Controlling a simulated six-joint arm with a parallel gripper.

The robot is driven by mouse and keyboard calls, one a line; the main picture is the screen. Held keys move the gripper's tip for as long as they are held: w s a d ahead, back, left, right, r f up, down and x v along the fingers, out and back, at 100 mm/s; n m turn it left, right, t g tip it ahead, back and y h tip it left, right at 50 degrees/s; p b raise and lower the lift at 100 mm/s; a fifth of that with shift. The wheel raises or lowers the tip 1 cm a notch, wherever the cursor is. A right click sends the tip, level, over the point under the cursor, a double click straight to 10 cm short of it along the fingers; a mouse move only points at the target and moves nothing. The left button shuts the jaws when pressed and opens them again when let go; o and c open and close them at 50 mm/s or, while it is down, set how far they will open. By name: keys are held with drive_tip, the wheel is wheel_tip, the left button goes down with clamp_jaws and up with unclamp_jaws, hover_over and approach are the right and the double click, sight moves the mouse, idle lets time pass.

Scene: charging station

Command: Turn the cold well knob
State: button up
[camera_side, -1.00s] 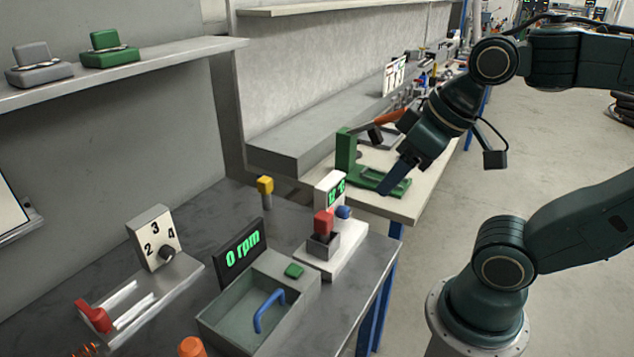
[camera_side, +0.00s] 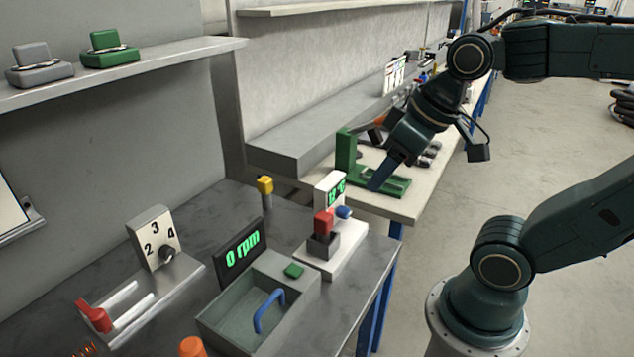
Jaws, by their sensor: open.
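A white station (camera_side: 349,246) stands at the back right of the grey bench. It has a small green-lit display (camera_side: 336,193), too small to read surely. A blue knob (camera_side: 344,212) sits on its right side; I take this as the cold well knob. A red block (camera_side: 323,223) stands in a dark square well (camera_side: 323,244) in front of it. My gripper (camera_side: 379,178) is open, pointing down and left, above and to the right of the blue knob and apart from it. The gap between its fingers is hard to see from this side.
A green fixture (camera_side: 345,150) on the pale table (camera_side: 405,206) lies behind my gripper. A yellow-topped post (camera_side: 265,185), a "0 rpm" display (camera_side: 240,253), a bin with a blue handle (camera_side: 268,310) and a numbered dial (camera_side: 166,252) stand to the left of the station.

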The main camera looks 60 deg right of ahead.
drive_tip(key=w+d+f+g, duration=0.1)
drive_tip(key=w+d+f, duration=0.4)
drive_tip(key=w+d, duration=0.25)
drive_tip(key=y, duration=0.2)
approach(348, 208)
drive_tip(key=a+v, duration=0.1)
drive_tip(key=v, duration=0.3)
drive_tip(key=shift+s+d+f+m, duration=0.2)
drive_tip(key=shift+d+m, duration=0.1)
drive_tip(key=shift+d, duration=0.2)
drive_tip(key=shift+w+f, duration=0.1)
drive_tip(key=shift+x, duration=6.7)
drive_tip(key=shift+w, duration=0.15)
drive_tip(key=c, duration=1)
